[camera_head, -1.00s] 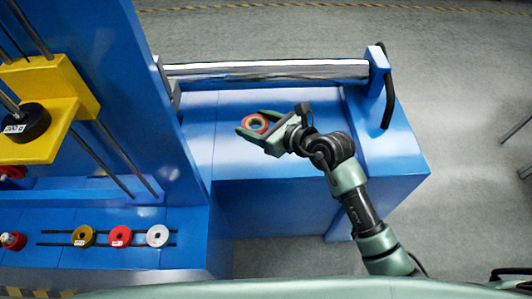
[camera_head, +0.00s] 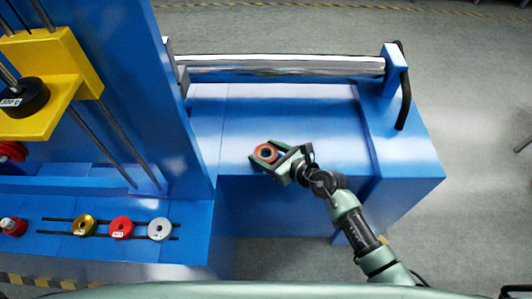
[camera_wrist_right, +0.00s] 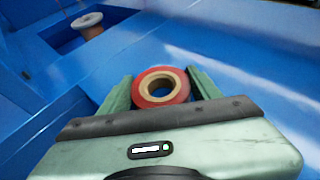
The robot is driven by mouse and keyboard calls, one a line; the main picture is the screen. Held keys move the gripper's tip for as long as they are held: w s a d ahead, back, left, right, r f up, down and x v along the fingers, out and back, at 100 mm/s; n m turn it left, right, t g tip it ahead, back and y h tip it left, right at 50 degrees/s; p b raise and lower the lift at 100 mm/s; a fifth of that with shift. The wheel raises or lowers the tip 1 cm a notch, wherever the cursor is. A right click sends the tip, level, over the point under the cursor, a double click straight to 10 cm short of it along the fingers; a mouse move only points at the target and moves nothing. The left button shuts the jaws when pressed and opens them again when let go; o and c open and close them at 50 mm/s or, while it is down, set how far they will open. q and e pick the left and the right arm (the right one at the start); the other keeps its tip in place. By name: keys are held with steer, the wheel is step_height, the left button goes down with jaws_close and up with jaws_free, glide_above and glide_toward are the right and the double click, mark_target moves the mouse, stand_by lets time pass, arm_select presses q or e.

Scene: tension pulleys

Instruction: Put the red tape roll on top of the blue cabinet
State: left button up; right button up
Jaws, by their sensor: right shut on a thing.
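The red tape roll (camera_head: 265,153) is a small red ring with a tan core. My right gripper (camera_head: 268,157) is shut on it, with one finger on each side. The roll is over the blue cabinet (camera_head: 315,110), near its front edge; I cannot tell whether it touches the top. In the right wrist view the roll (camera_wrist_right: 142,90) sits between the two green fingers (camera_wrist_right: 160,90) with its hole facing up. My left gripper is not in view.
A chrome roller (camera_head: 280,68) runs along the cabinet's back. A blue upright panel (camera_head: 135,80) and yellow block (camera_head: 45,65) stand left. A gold roll (camera_head: 84,225), red roll (camera_head: 121,227) and silver roll (camera_head: 160,229) sit on the lower left ledge. The cabinet top's middle is clear.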

steer(key=shift+f, duration=0.1)
steer(key=o, duration=1.6)
steer(key=shift+r, duration=0.2)
steer(key=p+v, duration=0.1)
steer(key=v, duration=1.1)
steer(key=shift+f, duration=0.1)
